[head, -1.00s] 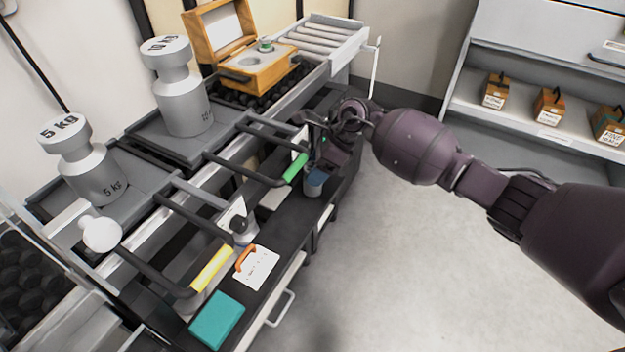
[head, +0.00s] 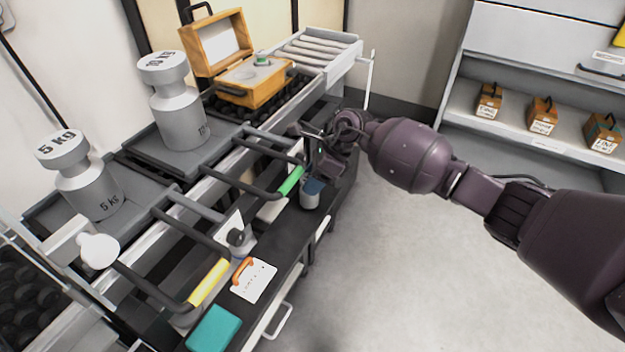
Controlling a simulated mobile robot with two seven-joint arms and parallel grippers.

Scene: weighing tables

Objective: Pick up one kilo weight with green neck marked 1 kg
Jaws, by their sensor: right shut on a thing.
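My right gripper (head: 313,166) is shut at the far end of the dark lower bench. A small grey weight with a bluish top (head: 310,196) is directly under its fingers. The fingers hide the weight's neck and knob, so I cannot read a mark or see a green neck there. A piece with a green ring (head: 262,60) sits in the open wooden box (head: 252,92) at the back. It is too small to read. My left gripper is not in view.
Large weights marked 10 kg (head: 180,110) and 5 kg (head: 88,185) stand on the scales. Bars with green (head: 290,181) and yellow (head: 209,282) grips stick out near the arm. A dark-knobbed weight (head: 239,243), an orange-handled card (head: 254,282) and a teal block (head: 214,328) are nearer.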

